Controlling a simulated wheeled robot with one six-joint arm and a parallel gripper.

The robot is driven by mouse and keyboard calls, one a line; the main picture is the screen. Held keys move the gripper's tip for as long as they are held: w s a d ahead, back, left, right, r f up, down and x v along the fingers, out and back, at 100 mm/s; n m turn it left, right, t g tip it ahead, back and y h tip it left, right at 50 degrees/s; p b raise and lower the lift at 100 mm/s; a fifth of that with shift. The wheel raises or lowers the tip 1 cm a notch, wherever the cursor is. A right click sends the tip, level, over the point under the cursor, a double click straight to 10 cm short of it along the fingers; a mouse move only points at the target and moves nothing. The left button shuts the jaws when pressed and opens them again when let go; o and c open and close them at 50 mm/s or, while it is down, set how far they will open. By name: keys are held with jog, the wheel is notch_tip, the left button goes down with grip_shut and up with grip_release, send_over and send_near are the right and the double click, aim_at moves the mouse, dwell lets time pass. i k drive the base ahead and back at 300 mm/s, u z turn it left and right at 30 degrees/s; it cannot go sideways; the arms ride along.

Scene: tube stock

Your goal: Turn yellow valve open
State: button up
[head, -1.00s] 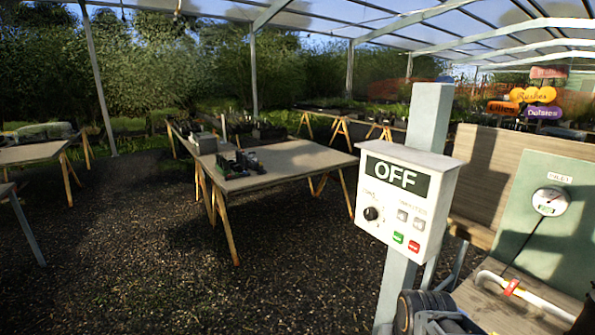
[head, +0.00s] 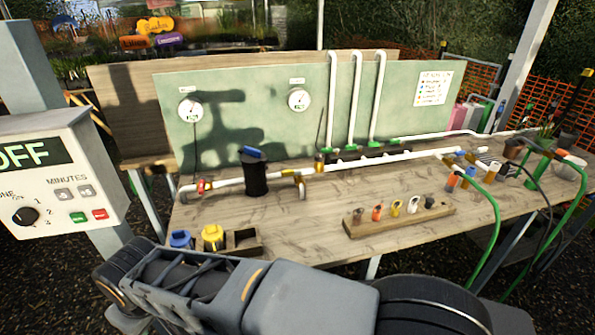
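A white pipe runs along the bench in front of a green panel. On it, a small yellow-orange handle (head: 291,172) sits right of the black cylinder, where a short branch drops. A red handle (head: 202,186) is at the pipe's left end. A yellow knob-like piece (head: 213,237) sits at the bench's front left edge, beside a similar blue one (head: 181,239). I cannot tell which yellow piece is the task's valve, or whether it is open. My arm crosses the bottom of the head view, in front of the bench. My gripper is not visible.
A black cylinder with a blue top (head: 254,174) stands by the pipe. A wooden rack (head: 400,227) holds several coloured fittings. A control box (head: 60,175) reading OFF stands close at left. Green hoses (head: 492,235) hang at right. Two gauges are on the green panel (head: 245,110).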

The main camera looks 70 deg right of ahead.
aim_at(290, 172)
jog(key=z, duration=2.05)
jog(key=k, duration=1)
jog(key=z, duration=0.85)
jog(key=i, duration=0.8)
jog(key=u, duration=0.2)
